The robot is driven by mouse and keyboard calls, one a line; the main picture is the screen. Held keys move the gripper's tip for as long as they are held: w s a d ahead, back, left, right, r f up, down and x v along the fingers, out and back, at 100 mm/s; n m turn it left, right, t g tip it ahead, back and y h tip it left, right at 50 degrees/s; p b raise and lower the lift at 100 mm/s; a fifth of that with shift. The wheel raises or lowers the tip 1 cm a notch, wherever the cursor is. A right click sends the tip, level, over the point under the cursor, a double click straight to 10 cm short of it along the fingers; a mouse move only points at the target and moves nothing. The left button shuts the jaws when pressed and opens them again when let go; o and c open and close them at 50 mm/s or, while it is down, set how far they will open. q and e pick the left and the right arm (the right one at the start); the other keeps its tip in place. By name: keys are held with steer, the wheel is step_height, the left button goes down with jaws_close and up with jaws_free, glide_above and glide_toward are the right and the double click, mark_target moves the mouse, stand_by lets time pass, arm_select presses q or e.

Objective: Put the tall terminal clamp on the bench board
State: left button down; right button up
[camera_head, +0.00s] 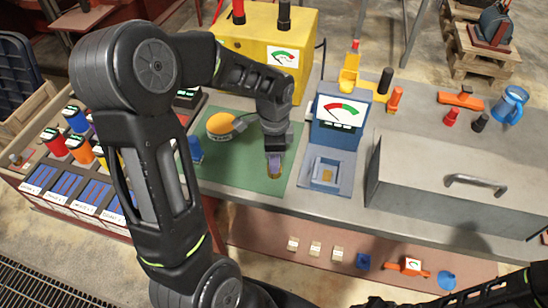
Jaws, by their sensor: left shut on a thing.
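My left gripper (275,150) points down over the front right part of the green board (222,168) on the bench. It is shut on a small purple and tan piece (275,168), which I take to be the terminal clamp. The piece hangs below the fingers, and the fingers hide its upper part. I cannot tell whether its lower end touches the board. My right gripper is not in view; only dark parts of my arm show at the bottom right.
A blue gauge stand (334,135) is close on the right, then a grey metal box (430,185). Bins of coloured parts (75,180) stand left.

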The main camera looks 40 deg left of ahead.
arm_select(q)
steer(key=shift+f, duration=0.15)
steer(key=c, duration=1.1)
jaws_free()
steer(key=shift+c, duration=0.2)
step_height(320, 180, up, 12)
steer(key=shift+r+b, duration=0.2)
steer(key=shift+b, duration=0.25)
